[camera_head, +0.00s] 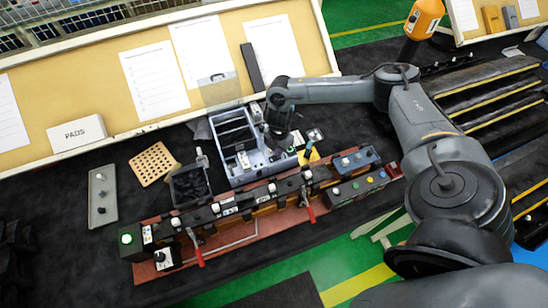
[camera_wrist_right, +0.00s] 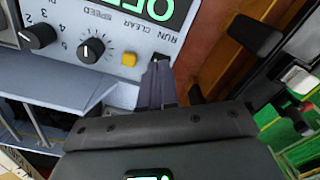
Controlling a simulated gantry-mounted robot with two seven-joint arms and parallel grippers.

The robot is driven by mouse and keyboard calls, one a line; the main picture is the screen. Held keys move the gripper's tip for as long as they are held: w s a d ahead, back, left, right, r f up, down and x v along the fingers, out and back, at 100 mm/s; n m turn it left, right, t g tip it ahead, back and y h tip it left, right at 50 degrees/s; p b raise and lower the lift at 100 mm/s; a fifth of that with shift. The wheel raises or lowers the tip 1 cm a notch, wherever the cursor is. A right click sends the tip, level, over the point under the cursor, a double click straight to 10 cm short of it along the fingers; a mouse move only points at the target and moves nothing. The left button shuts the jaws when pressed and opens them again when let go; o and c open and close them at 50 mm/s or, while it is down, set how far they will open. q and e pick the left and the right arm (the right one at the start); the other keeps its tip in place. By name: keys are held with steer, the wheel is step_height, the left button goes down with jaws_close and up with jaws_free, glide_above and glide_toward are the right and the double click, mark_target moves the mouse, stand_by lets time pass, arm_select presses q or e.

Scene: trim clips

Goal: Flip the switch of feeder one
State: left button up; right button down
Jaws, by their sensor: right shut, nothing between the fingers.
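A grey feeder unit (camera_head: 232,148) with an open, compartmented tray stands at the middle of the bench in the head view. In the right wrist view its control panel (camera_wrist_right: 90,20) fills the upper left, with a green-lit display (camera_wrist_right: 150,10), two black knobs (camera_wrist_right: 90,50) and a yellow button (camera_wrist_right: 129,59). My right gripper (camera_wrist_right: 156,88) is shut and empty, its fingertips just below the RUN label. The switch there is largely hidden by the fingers, and contact cannot be told. In the head view my right gripper (camera_head: 281,140) is over the unit's right side.
A reddish rail (camera_head: 225,243) with several switch boxes and red-handled levers runs along the bench front. A perforated tan block (camera_head: 152,163), a grey plate (camera_head: 102,195) and a dark bin (camera_head: 190,187) lie left of the unit. A pinboard (camera_head: 105,65) stands behind.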

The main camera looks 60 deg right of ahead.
steer(key=shift+f+b, duration=0.3)
steer(key=shift+f, duration=0.25)
steer(key=shift+f, duration=0.25)
steer(key=shift+r, duration=0.1)
stand_by(0.3)
steer(key=shift+r+p, duration=0.45)
step_height(320, 180, up, 6)
steer(key=p, duration=0.6)
